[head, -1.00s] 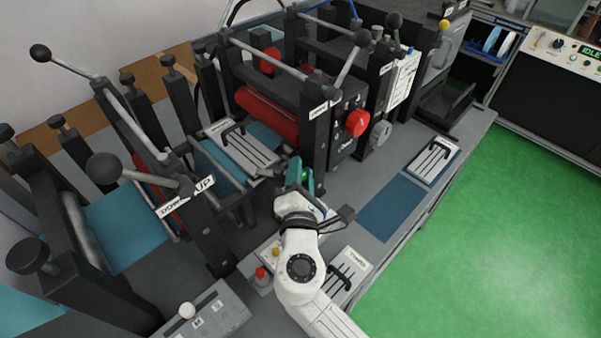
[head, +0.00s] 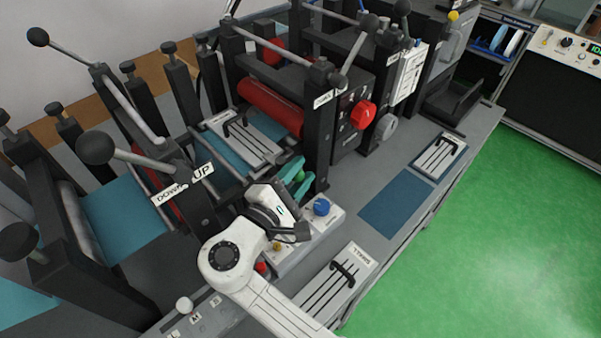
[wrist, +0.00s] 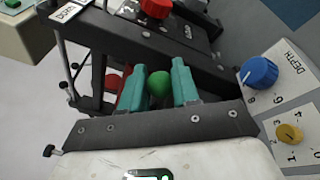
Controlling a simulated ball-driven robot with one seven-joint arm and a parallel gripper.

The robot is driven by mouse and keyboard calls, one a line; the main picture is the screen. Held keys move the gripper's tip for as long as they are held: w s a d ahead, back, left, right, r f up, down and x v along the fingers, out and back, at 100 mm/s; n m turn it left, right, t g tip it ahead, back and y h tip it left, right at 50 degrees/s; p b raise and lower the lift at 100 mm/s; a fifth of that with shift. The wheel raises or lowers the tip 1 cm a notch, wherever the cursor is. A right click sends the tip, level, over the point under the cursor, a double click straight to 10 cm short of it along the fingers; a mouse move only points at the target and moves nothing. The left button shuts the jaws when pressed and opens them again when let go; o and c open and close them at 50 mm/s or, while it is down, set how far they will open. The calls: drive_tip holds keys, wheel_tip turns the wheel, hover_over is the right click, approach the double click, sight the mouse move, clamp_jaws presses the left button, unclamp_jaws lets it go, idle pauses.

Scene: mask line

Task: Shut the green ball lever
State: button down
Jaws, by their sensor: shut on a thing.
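The green ball (wrist: 159,84) of the lever shows between the two teal fingers of my gripper (wrist: 157,78) in the wrist view. My gripper is shut on the ball. In the head view the green ball (head: 299,177) is a small patch between the teal fingers of my gripper (head: 293,171), beside the dark upright of the red-roller unit. The lever's rod is mostly hidden behind the fingers and ball.
A blue depth knob (head: 322,207) and a yellow knob (wrist: 289,133) sit on a white panel close by my gripper. A red knob (head: 362,114) projects from the dark unit. Long ball-ended levers (head: 97,148) stand at left. The green floor is clear.

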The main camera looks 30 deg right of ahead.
drive_tip(key=shift+s+a+f+m+g+h, duration=0.1)
drive_tip(key=shift+f+m+g+h, duration=0.1)
drive_tip(key=shift+m+g+h, duration=0.3)
drive_tip(key=c, duration=0.9)
unclamp_jaws()
drive_tip(key=shift+r, duration=0.1)
drive_tip(key=shift+r, duration=0.1)
